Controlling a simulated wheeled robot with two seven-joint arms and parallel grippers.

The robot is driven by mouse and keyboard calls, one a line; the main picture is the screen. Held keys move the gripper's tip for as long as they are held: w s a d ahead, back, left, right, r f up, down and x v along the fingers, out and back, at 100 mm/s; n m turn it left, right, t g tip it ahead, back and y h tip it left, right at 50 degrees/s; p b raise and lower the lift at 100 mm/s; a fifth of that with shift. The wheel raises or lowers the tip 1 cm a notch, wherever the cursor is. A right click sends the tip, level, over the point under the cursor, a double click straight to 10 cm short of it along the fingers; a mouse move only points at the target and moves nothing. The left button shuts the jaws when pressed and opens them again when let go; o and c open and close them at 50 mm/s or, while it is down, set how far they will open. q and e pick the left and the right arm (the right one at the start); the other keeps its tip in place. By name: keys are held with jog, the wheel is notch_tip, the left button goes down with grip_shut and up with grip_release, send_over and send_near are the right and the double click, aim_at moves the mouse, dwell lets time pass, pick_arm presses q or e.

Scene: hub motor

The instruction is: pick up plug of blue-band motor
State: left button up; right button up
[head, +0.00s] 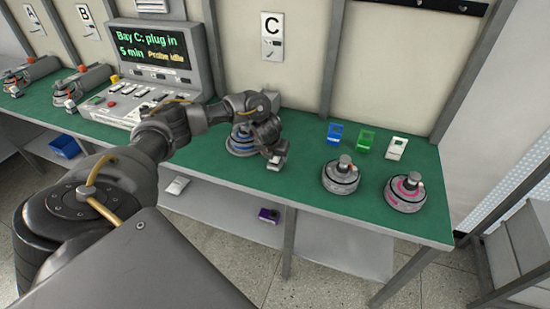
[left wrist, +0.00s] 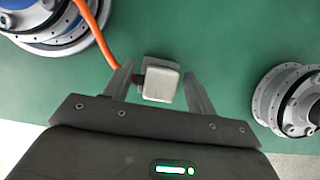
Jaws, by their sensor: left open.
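The blue-band motor (head: 238,145) stands on the green bench below the C sign, partly hidden behind my left arm. It also shows at the top left of the left wrist view (left wrist: 40,22). An orange cable (left wrist: 103,35) runs from it to a pale grey, boxy plug (left wrist: 161,84). My left gripper (left wrist: 156,72) is open, with one finger on each side of the plug and visible gaps. In the head view the left gripper (head: 275,160) is over the bench just right of the blue-band motor. My right gripper is not in view.
A grey-band motor (head: 341,176) and a pink-band motor (head: 404,192) stand to the right. Blue (head: 335,132), green (head: 365,141) and white (head: 397,148) holders stand behind them. A console (head: 157,62) stands at the left. The bench front edge is close.

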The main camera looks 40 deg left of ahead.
pick_arm(q)
jog(key=shift+c, duration=0.8)
grip_shut()
jog(key=shift+r, duration=0.15)
